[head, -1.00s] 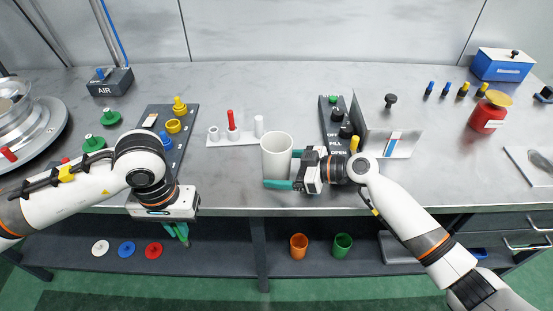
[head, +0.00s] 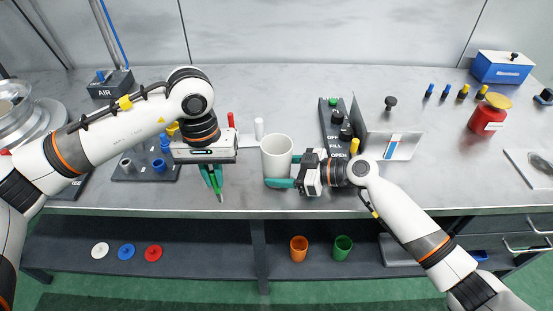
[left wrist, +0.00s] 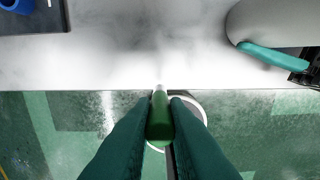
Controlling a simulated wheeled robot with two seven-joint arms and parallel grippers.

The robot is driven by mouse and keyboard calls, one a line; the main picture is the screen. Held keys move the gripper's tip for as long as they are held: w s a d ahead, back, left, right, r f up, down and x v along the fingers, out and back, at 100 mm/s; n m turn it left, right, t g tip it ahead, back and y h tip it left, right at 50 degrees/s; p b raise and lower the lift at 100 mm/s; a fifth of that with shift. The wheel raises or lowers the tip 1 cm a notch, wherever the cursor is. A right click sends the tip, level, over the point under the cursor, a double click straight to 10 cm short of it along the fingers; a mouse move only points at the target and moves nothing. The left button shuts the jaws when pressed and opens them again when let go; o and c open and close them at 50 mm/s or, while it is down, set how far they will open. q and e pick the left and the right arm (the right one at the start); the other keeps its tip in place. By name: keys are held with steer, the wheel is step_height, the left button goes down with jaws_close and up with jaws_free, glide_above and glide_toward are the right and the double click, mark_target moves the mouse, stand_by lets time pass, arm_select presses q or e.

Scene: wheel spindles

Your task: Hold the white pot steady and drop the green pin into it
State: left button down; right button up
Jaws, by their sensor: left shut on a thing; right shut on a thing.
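The white pot (head: 275,160) stands upright on the grey worktop near its front edge, and part of it shows at the top right of the left wrist view (left wrist: 285,18). My right gripper (head: 281,168) is shut on the pot from the right, its teal fingers on either side of it. My left gripper (head: 211,177) is left of the pot near the worktop's front edge. It is shut on the green pin (left wrist: 160,118), whose pale tip points away from the fingers. In the head view the pin is small and partly hidden by the fingers.
A white rack (head: 259,128) with a red pin stands behind the left gripper. A dark control panel (head: 333,115) and an angled metal plate stand right of the pot. Orange and green cups (head: 299,246) sit on the lower shelf. The worktop between left gripper and pot is clear.

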arm_select(q)
steer(key=w+d+r, duration=0.8)
steer(key=d+r, duration=0.3)
steer(key=r, duration=0.1)
steer(key=shift+w+a+f, duration=0.1)
steer(key=shift+w+f, duration=0.05)
steer(key=shift+f, duration=1.25)
steer(key=shift+w+f, duration=0.1)
steer(key=shift+f, duration=1.3)
steer(key=c, duration=1.3)
jaws_free()
steer(key=shift+c, duration=0.2)
step_height(320, 180, up, 12)
